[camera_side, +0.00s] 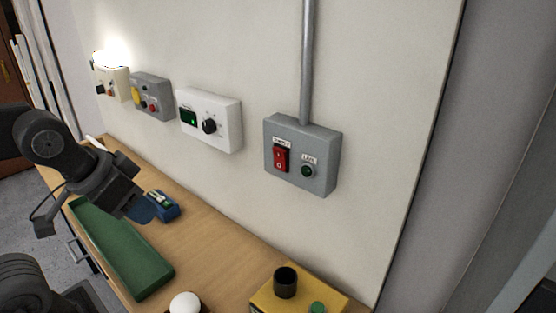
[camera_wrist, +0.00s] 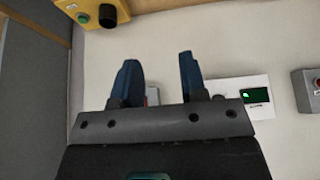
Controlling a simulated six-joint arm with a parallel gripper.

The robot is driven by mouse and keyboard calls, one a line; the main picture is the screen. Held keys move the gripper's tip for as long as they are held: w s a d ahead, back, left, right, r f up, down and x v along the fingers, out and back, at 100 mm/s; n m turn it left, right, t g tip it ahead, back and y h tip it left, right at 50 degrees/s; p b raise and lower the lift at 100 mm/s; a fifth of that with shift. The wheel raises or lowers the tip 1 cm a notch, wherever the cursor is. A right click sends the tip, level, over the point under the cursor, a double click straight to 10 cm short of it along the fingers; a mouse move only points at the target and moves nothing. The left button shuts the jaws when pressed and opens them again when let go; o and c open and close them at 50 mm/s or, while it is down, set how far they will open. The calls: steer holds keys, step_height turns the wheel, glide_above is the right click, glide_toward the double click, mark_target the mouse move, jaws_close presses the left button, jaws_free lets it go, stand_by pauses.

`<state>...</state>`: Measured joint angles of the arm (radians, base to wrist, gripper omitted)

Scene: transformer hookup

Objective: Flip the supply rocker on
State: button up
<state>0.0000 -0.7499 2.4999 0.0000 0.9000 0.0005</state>
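The red supply rocker (camera_side: 280,158) sits on the left of the front face of a grey wall box (camera_side: 321,153), under a small white label. A dark green round lamp (camera_side: 307,171) is beside it and looks unlit. Which way the rocker is tipped is too small to tell. My gripper (camera_side: 146,211) is over the bench, well left of the box and apart from it. In the wrist view its two blue fingers (camera_wrist: 158,72) are spread with nothing between them. A small grey piece shows beside the left finger there; most of it is hidden.
Along the wall left of the supply box are a white box with a black knob (camera_side: 209,126) and a grey box with buttons (camera_side: 152,97). A green tray (camera_side: 121,247) and a blue device (camera_side: 164,207) lie on the bench. A yellow box (camera_side: 262,298) stands at the front.

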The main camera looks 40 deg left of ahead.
steer(key=shift+w+r, duration=0.15)
steer(key=shift+r, duration=0.1)
steer(key=shift+c, duration=0.8)
steer(key=w+d+r+m, duration=0.1)
steer(key=w+r+m, duration=0.1)
steer(key=w+d+r+m, duration=0.1)
steer(key=r+m, duration=0.1)
steer(key=m, duration=0.1)
steer(key=w+d+r+m, duration=0.1)
steer(key=w+r+m, duration=0.1)
steer(key=shift+w+r+m, duration=0.15)
steer(key=shift+w+m, duration=0.2)
steer(key=shift+m, duration=0.05)
jaws_close()
steer(key=w+d+r+m, duration=0.6)
steer(key=w+m, duration=0.1)
steer(key=m, duration=0.3)
steer(key=shift+w+d+g, duration=0.25)
steer(key=shift+d+g, duration=0.05)
